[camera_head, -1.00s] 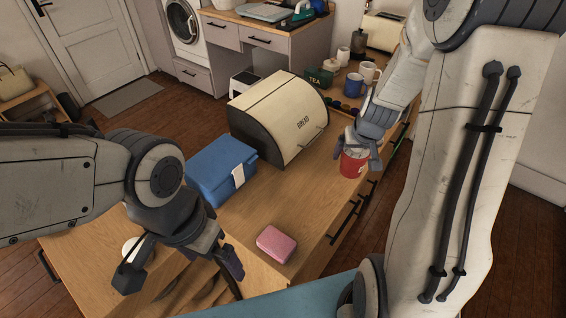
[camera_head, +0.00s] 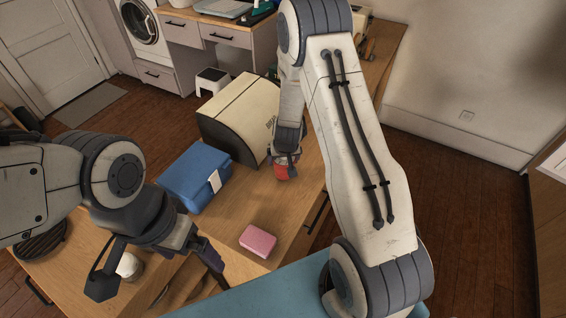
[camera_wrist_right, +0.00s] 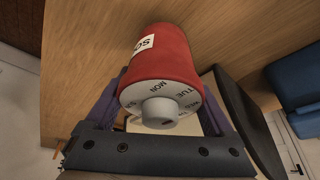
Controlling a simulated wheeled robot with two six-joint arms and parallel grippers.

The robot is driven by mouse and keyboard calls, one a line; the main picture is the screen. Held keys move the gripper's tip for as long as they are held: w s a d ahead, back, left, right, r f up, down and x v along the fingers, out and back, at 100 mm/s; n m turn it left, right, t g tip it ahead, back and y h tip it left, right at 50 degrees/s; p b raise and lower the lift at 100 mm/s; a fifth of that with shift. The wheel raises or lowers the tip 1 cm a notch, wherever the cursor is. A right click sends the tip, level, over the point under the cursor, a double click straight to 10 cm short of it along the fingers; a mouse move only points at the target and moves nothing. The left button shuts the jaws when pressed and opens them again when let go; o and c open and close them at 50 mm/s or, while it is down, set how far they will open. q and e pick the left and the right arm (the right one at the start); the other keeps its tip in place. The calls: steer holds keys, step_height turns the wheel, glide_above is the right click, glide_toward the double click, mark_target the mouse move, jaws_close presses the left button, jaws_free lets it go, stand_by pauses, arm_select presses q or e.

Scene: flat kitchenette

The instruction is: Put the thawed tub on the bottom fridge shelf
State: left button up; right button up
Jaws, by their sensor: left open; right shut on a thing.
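A red tub (camera_head: 282,170) is in my right gripper (camera_head: 286,158), over the counter near the bread bin. In the right wrist view the tub (camera_wrist_right: 160,65) shows a white label, partly readable, and a white end with day names and a grey knob. The right gripper's fingers (camera_wrist_right: 160,100) are closed on both sides of it. I cannot tell whether the tub touches the counter. My left gripper (camera_head: 157,270) is open and empty at the lower left, near the counter's front. I cannot make out a fridge shelf in these views.
A blue box (camera_head: 192,180), a bread bin (camera_head: 240,105) and a pink block (camera_head: 257,240) stand on the wooden counter (camera_head: 230,215). A white round thing (camera_head: 128,265) lies by my left gripper. Open wooden floor (camera_head: 450,180) lies to the right.

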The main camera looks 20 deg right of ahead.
steer(key=shift+f, duration=0.65)
steer(key=shift+f, duration=0.25)
steer(key=o, duration=1.5)
steer(key=shift+c, duration=0.2)
steer(key=shift+r, duration=0.2)
